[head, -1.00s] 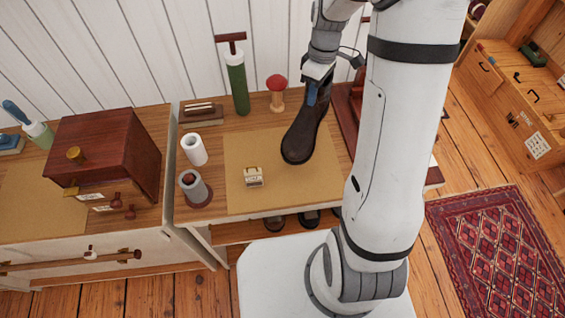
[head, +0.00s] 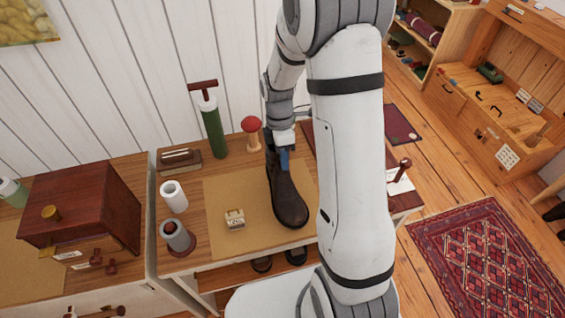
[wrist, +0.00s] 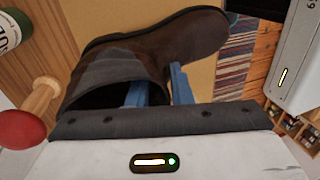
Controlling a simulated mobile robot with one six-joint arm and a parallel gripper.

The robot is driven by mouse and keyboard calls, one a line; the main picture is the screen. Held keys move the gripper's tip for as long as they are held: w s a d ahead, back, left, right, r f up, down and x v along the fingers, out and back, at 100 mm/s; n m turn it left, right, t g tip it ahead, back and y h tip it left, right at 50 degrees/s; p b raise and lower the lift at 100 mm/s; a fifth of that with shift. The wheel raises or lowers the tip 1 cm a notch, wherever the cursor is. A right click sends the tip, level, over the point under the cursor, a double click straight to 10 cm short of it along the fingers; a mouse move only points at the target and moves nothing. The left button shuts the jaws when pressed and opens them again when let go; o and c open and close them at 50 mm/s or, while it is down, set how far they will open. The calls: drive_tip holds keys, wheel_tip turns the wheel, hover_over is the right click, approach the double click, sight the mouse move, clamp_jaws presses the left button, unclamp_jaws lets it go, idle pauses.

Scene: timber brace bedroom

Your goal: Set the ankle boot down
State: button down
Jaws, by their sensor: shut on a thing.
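The dark brown ankle boot (head: 288,200) is over the tan mat (head: 222,196) on the wooden bench, its toe toward the front of the bench. In the head view it looks upright; I cannot tell whether its sole touches the mat. My gripper (head: 284,160) is shut on the boot's upper near the opening. In the wrist view the boot (wrist: 150,55) lies across the picture, with one blue finger at its opening and the other outside the shaft.
A red mushroom-shaped tool (head: 251,130) and a green pump-like cylinder (head: 212,130) stand behind the mat. A small cream block (head: 235,218) sits on the mat, left of the boot. The mat's left part is mostly bare.

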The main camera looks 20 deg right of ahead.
drive_tip(key=shift+w+x, duration=0.15)
drive_tip(key=shift+x, duration=0.45)
drive_tip(key=shift+w+x, duration=0.15)
drive_tip(key=shift+x, duration=0.45)
drive_tip(key=shift+f, duration=0.15)
drive_tip(key=c, duration=1.8)
unclamp_jaws()
drive_tip(key=shift+f, duration=0.15)
drive_tip(key=o, duration=0.5)
